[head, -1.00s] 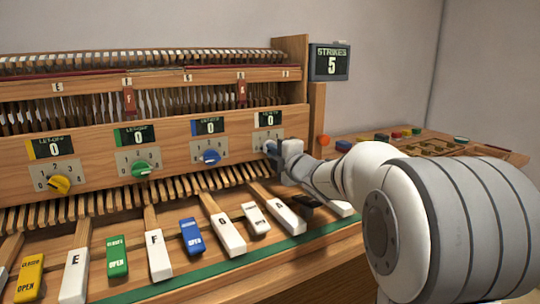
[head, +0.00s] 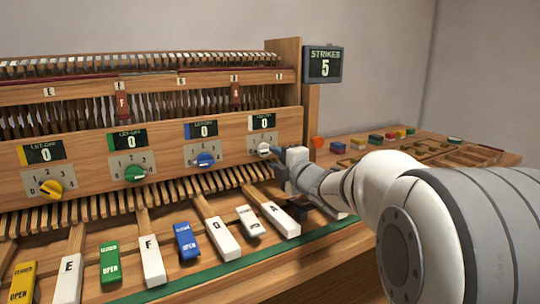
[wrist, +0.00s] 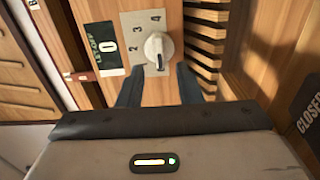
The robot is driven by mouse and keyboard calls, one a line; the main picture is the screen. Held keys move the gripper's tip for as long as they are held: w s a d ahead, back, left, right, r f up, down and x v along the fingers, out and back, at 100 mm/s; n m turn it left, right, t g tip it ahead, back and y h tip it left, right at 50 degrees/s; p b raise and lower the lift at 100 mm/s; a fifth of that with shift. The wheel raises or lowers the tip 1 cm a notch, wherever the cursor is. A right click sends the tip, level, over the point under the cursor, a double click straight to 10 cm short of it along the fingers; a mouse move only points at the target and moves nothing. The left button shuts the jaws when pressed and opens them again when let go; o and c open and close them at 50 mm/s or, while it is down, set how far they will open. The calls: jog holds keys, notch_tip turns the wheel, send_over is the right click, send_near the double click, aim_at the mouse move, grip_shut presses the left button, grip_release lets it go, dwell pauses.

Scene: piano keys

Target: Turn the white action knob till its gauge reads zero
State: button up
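The white knob (head: 264,149) is on the right end of the wooden panel, below a small dark gauge (head: 262,122) that reads 0. In the wrist view the white knob (wrist: 158,48) sits on a grey dial plate with numbers. The gauge (wrist: 108,46) beside it, marked LET-OFF, also shows 0 there. My gripper (wrist: 158,78) is open. Its two dark fingers point toward the knob, stop short of it and hold nothing. In the head view my gripper (head: 279,160) is just right of and below the knob.
Blue (head: 205,160), green (head: 135,173) and yellow (head: 52,188) knobs are to the left, their gauges reading 0. Large keys (head: 153,261) stick out below. A STRIKES screen (head: 323,65) shows 5. Small coloured blocks (head: 375,138) lie on the right-hand bench.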

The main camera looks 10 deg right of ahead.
jog(key=v, duration=0.4)
jog(key=shift+p, duration=0.35)
jog(key=s+d+r+m+g+h+p, duration=0.3)
jog(key=s+r+m+g+h+p, duration=0.35)
jog(key=m+p, duration=0.65)
jog(key=s+a+m+g+p, duration=0.3)
jog(key=s+p, duration=0.3)
jog(key=s, duration=0.5)
jog(key=s+a+m+g+p, duration=0.2)
jog(key=s+m+g+p, duration=0.3)
jog(key=s, duration=0.7)
jog(key=shift+a+m+y+p, duration=0.35)
jog(key=shift+y+p, duration=0.1)
jog(key=shift+p, duration=0.8)
